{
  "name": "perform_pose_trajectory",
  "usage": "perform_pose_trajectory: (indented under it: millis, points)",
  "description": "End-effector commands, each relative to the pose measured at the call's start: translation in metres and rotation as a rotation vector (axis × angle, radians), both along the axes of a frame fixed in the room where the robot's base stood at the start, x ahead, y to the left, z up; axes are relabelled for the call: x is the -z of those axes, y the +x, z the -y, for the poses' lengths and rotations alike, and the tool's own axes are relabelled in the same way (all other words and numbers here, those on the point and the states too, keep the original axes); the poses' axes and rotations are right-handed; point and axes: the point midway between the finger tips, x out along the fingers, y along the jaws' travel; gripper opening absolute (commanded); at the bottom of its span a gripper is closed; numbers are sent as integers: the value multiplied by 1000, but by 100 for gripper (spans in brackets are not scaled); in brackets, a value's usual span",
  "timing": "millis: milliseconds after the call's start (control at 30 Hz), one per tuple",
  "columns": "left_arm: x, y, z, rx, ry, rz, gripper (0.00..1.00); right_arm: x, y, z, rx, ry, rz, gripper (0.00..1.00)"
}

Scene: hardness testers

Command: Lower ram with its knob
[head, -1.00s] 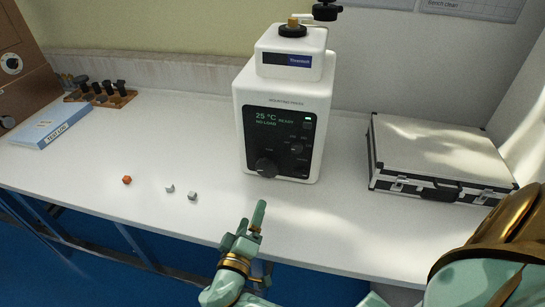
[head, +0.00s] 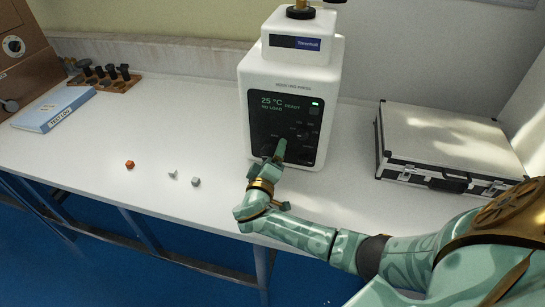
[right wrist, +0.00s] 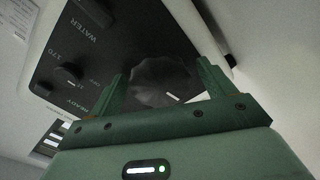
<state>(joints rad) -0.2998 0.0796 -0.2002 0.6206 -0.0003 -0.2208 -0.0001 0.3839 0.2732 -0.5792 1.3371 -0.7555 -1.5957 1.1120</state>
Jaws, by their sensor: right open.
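The white mounting press (head: 289,76) stands at the back of the bench with a black control panel (head: 306,112) on its front. The panel's display reads 25 °C, NO LOAD, READY. My right gripper (head: 274,155) is at the lower left of the panel and mostly hides the large dark knob there. In the right wrist view the round knob (right wrist: 160,84) lies between the two spread green fingers. The fingers are open; I cannot tell whether either touches it. The black and brass fitting (head: 300,11) on top of the press is cut off by the frame. My left gripper is out of view.
A silver case (head: 440,145) lies to the right of the press. An orange piece (head: 130,164) and two small grey pieces (head: 196,182) lie on the bench (head: 190,130) to the left. A blue test log (head: 54,110) and a wooden rack (head: 118,86) stand farther left.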

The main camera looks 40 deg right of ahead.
Motion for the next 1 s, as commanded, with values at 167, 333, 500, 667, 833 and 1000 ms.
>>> perform_pose_trajectory:
  millis: [167, 333, 500, 667, 833, 1000]
  points:
    - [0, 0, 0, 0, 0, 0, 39, 0, 2, 2, 0, 0, -1, 82]
    - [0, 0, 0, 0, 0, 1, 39, 0, 2, 2, 0, -1, -1, 71]
    - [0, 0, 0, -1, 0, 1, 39, 0, 1, 2, 0, 1, -1, 37]
    - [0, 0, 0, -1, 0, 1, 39, 0, 1, 2, 0, -2, -5, 37]
    - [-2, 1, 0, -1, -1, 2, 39, 0, 1, 2, 1, -25, -33, 38]
    - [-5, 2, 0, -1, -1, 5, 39, -1, 1, 2, 1, -83, -100, 38]
